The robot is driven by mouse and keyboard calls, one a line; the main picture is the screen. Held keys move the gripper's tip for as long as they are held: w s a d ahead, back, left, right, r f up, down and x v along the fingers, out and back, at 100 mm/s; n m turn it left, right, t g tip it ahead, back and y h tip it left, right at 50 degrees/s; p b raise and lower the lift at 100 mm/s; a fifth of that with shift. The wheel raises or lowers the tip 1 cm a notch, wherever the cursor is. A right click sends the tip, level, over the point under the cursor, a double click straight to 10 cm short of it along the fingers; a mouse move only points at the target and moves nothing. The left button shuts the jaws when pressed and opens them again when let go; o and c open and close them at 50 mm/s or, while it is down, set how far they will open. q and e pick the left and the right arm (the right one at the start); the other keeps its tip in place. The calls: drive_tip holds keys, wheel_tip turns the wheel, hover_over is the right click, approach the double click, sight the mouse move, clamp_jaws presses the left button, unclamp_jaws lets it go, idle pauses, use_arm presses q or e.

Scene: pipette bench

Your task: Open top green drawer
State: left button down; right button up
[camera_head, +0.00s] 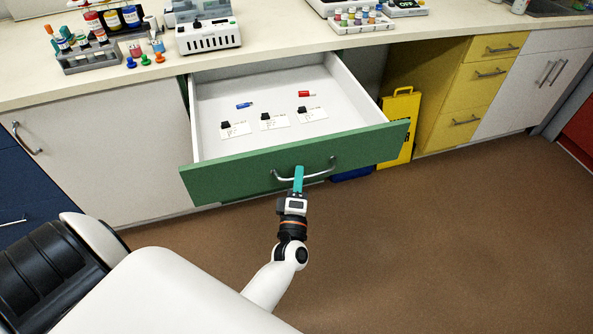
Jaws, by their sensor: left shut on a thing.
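The top green drawer (228,180) is pulled well out from under the bench, and its white inside shows. In it lie a blue item (244,105), a red item (306,94) and three white cards with black clips (274,121). My left gripper (299,173) is at the silver handle (318,174) on the drawer front, its teal fingers shut on the handle's bar. My right gripper is not in view.
The bench top (270,47) holds a tube rack (88,58), a white device (208,37) and a vial tray (361,22). A yellow floor sign (400,125) stands right of the drawer, near yellow drawers (470,95). The brown floor (440,240) at right is clear.

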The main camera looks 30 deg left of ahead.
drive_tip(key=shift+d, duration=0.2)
use_arm(q)
drive_tip(key=c, duration=1.5)
unclamp_jaws()
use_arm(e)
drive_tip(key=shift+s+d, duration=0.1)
